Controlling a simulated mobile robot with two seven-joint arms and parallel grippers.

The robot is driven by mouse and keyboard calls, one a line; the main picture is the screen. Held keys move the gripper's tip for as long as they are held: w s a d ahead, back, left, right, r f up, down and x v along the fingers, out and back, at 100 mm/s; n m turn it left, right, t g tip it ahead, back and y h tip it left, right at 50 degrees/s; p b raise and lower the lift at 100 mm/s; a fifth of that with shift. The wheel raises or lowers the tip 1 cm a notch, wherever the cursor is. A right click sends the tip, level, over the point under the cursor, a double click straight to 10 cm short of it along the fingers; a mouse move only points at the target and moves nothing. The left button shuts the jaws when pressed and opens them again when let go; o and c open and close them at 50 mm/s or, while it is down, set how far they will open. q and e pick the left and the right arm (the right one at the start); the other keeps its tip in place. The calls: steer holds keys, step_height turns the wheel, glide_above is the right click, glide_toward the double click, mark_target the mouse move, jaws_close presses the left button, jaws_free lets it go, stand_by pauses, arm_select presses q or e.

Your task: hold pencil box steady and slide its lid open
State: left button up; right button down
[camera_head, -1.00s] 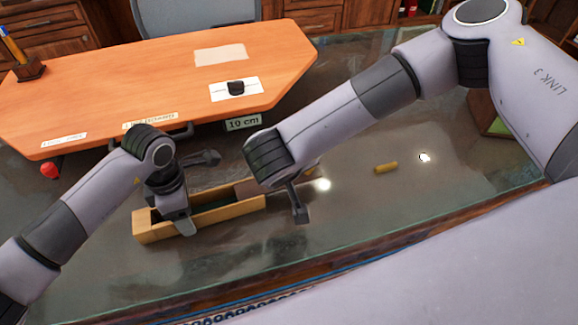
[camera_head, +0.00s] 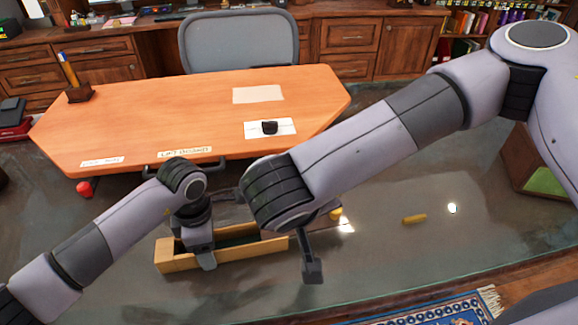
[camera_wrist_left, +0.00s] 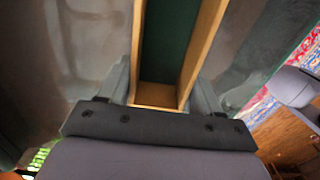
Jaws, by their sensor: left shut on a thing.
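The pencil box (camera_head: 180,263) is a long, light wood box with a dark green inside, standing on the glossy surface. Its visible top is open. My left gripper (camera_head: 203,245) is shut across the box near its left end, one finger against the near wall. In the left wrist view the box (camera_wrist_left: 206,50) runs away between the two fingers of the left gripper (camera_wrist_left: 160,92). My right gripper (camera_head: 312,268) is by the box's right end, with one finger showing; its wrist hides the rest. I cannot make out the lid.
A small yellow piece (camera_head: 414,218) lies to the right on the surface, and another yellow thing (camera_head: 336,213) shows beside my right wrist.

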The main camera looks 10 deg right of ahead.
arm_select(q)
steer(key=o, duration=1.3)
steer(key=shift+r, duration=0.1)
